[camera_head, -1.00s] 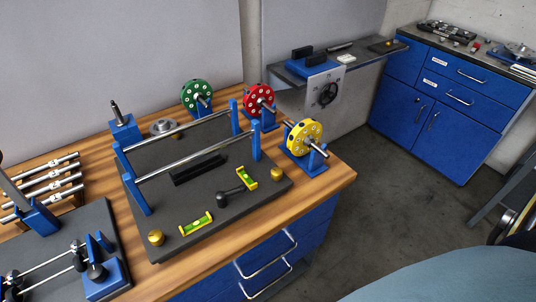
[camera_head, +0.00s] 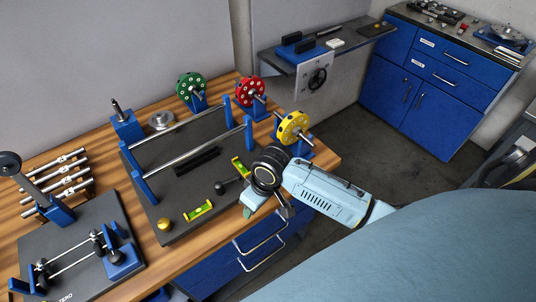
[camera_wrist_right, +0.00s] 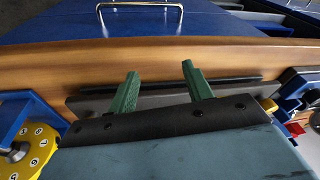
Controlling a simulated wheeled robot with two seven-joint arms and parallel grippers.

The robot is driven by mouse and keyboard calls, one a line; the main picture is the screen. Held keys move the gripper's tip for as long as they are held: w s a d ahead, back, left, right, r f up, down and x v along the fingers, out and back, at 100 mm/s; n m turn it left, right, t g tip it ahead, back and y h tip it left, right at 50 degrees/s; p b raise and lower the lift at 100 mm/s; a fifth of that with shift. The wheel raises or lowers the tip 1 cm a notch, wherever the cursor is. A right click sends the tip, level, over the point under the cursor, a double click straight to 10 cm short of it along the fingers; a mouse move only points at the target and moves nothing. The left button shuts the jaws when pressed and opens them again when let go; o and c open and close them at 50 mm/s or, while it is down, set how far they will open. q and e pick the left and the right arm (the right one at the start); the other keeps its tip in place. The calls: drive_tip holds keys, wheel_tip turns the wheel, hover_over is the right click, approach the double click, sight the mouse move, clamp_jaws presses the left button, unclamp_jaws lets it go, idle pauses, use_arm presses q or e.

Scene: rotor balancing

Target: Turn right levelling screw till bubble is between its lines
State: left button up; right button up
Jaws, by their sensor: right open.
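The dark rig plate (camera_head: 170,185) lies on the wooden bench. A brass levelling screw (camera_head: 165,224) stands at its front left corner. The right levelling screw is hidden behind my right arm in the head view. Two yellow-green spirit levels lie on the plate, one at the front (camera_head: 199,211) and one at the right (camera_head: 239,167). Their bubbles are too small to read. My right gripper (camera_head: 266,212) is over the plate's right front edge, open and empty. In the right wrist view its green fingers (camera_wrist_right: 161,85) are apart above the plate edge. My left gripper is not in view.
The yellow rotor (camera_head: 294,127) stands close behind my right wrist; it also shows in the wrist view (camera_wrist_right: 30,152). A black-knobbed lever (camera_head: 222,187) lies between the levels. Red (camera_head: 250,91) and green (camera_head: 190,86) rotors stand behind. Drawer handles (camera_head: 262,250) project below the bench edge.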

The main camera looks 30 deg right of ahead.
drive_tip(key=w+d+r+m+g+h+p, duration=0.1)
drive_tip(key=w+d+r, duration=0.4)
drive_tip(key=r, duration=0.3)
drive_tip(key=w+d+r+g+h, duration=0.1)
drive_tip(key=w+d+r, duration=0.4)
drive_tip(key=r, duration=0.2)
wheel_tip(320, 180, down, 13)
drive_tip(key=shift+c, duration=0.4)
drive_tip(key=c, duration=0.9)
drive_tip(key=shift+s+r+n+p, duration=0.1)
drive_tip(key=shift+r+n+p, duration=0.05)
drive_tip(key=shift+n+p, duration=1.05)
drive_tip(key=shift+n, duration=0.6)
